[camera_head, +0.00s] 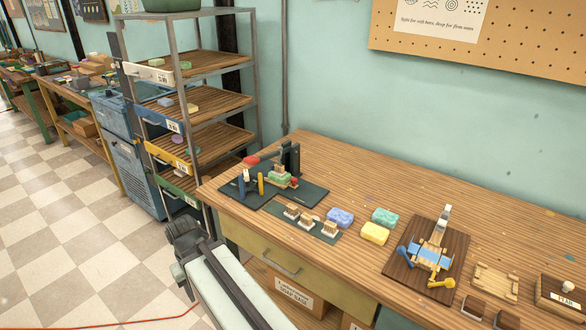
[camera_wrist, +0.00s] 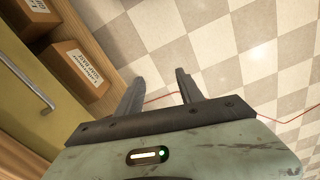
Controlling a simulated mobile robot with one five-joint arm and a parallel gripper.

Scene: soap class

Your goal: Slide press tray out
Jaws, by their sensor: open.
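A small press with a dark upright (camera_head: 290,158) stands on a dark green base (camera_head: 311,193) at the left end of the wooden workbench. A green soap block (camera_head: 279,177) sits low in it on a small pale-and-red piece, which may be the press tray. A red knob (camera_head: 251,160), a blue part and a yellow part stand beside it. My gripper (camera_head: 182,250) is in front of the bench's left end, below the top and well away from the press. In the wrist view my gripper (camera_wrist: 157,85) is open and empty above the floor.
Wooden stamps (camera_head: 309,220) and loose soaps (camera_head: 375,233) lie right of the press. A brown board (camera_head: 398,272) with a wooden fixture stands farther right. A metal shelf rack (camera_head: 253,88) is at left. The drawer handle (camera_head: 281,264) juts from the bench front; the tiled floor is open.

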